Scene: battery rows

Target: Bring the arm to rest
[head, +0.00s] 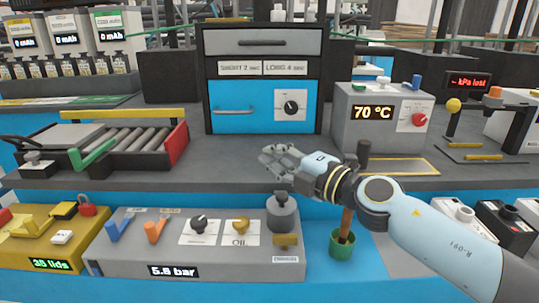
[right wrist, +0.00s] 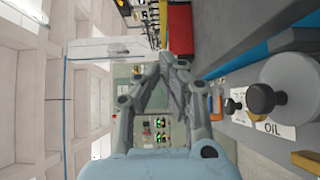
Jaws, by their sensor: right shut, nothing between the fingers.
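My right gripper (head: 281,158) is shut and empty. In the head view it hangs in the air in front of the grey bench's edge, left of centre of the arm that comes in from the right. It shows in the right wrist view (right wrist: 172,62) with its fingertips together, pointing up the picture. It touches nothing that I can see. My left gripper does not show in either view.
Below the gripper stands a grey control box (head: 130,255) with levers, knobs and a round grey weight-like knob (head: 283,214). A green cup (head: 342,246) holds a brown handle. Behind are a blue-fronted cabinet (head: 235,112) and a 70 °C box (head: 355,135).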

